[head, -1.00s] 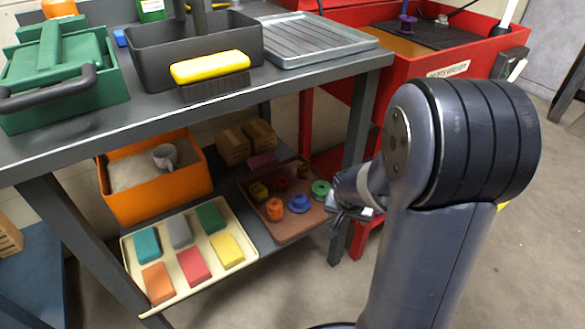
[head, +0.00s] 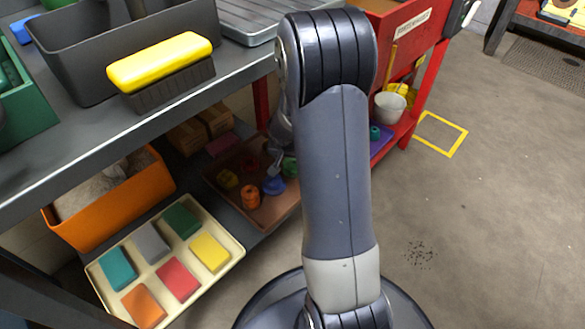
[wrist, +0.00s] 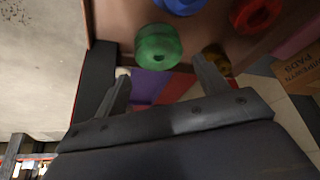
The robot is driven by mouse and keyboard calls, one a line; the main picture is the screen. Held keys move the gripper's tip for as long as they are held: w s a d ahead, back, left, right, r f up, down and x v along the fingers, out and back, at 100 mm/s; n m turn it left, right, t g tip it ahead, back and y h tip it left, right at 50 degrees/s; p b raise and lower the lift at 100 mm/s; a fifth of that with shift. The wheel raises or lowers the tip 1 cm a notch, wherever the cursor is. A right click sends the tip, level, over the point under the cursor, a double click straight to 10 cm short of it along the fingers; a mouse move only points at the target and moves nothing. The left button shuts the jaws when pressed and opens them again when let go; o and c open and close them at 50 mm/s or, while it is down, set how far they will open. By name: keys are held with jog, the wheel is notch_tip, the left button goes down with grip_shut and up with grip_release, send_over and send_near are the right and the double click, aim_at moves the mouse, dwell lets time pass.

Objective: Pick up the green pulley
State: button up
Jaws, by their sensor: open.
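The green pulley (wrist: 158,46) is in the upper middle of the wrist view, upright on the brown tray (wrist: 118,22). In the head view the green pulley (head: 291,167) is partly hidden behind my arm. My gripper (wrist: 160,67) is open and empty. Its two fingers point toward the green pulley, one to each side of it in the picture; I see no contact. In the head view my gripper (head: 274,165) is small and dim over the tray, near the blue pulley (head: 274,185).
A red pulley (wrist: 256,14) and a dark yellow pulley (wrist: 217,58) stand near the green one. An orange pulley (head: 250,196) is on the same tray. Cardboard boxes (head: 198,132) are behind. The workbench top (head: 165,115) lies above this low shelf.

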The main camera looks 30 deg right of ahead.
aim_at(290, 170)
jog(key=b+x, duration=0.2)
jog(key=x, duration=0.4)
jog(key=shift+d+f+b, duration=0.1)
jog(key=shift+b, duration=0.2)
jog(key=shift+c, duration=0.3)
jog(key=c, duration=0.4)
jog(key=shift+c, duration=0.7)
